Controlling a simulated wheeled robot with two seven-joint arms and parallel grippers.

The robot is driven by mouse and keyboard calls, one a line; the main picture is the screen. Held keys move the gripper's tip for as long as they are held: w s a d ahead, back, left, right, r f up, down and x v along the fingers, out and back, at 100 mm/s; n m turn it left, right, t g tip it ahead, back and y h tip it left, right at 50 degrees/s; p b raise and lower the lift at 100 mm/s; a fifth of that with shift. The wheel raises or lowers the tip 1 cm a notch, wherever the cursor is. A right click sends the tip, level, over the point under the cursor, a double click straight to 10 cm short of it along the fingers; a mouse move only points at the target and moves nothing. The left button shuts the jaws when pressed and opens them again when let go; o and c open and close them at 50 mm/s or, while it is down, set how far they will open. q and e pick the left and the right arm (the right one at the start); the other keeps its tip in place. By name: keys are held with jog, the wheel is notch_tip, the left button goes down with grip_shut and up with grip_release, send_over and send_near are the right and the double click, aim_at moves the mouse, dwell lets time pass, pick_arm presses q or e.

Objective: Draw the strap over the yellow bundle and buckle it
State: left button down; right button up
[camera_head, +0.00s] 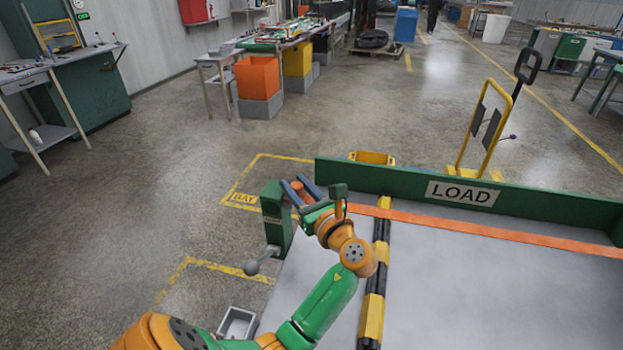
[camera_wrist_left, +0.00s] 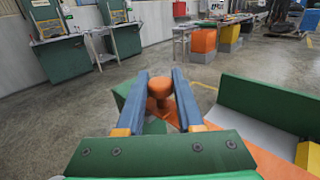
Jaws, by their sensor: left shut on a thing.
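My left gripper (camera_head: 297,187) is shut on an orange knob (camera_wrist_left: 160,88) at the strap's end, seen between its blue fingers in the left wrist view. The orange strap (camera_head: 480,231) runs right from the gripper across the grey bed and out of the picture. It crosses the yellow-and-black bundle (camera_head: 373,305) near the bundle's far end; whether it touches is unclear. A green post (camera_head: 275,222) with a grey ball-ended lever (camera_head: 252,267), apparently the buckle, stands at the bed's left edge. The gripper is at the post's top; whether the knob touches it is hidden. My right gripper is out of view.
A green board marked LOAD (camera_head: 463,193) walls the bed's far side. A small grey tray (camera_head: 238,323) sits left of the bed. A yellow-framed cart (camera_head: 484,125) stands beyond the board. The floor at left is open up to a green workbench (camera_head: 88,92).

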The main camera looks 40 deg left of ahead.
pick_arm(q)
jog(key=shift+s+a, duration=0.2)
jog(key=shift+a, duration=0.15)
jog(key=shift+w+d, duration=0.1)
jog(key=shift+d, duration=0.05)
jog(key=c, duration=0.8)
grip_release()
jog(key=shift+o, duration=1.4)
jog(key=shift+a+f, duration=0.1)
jog(key=shift+a, duration=0.2)
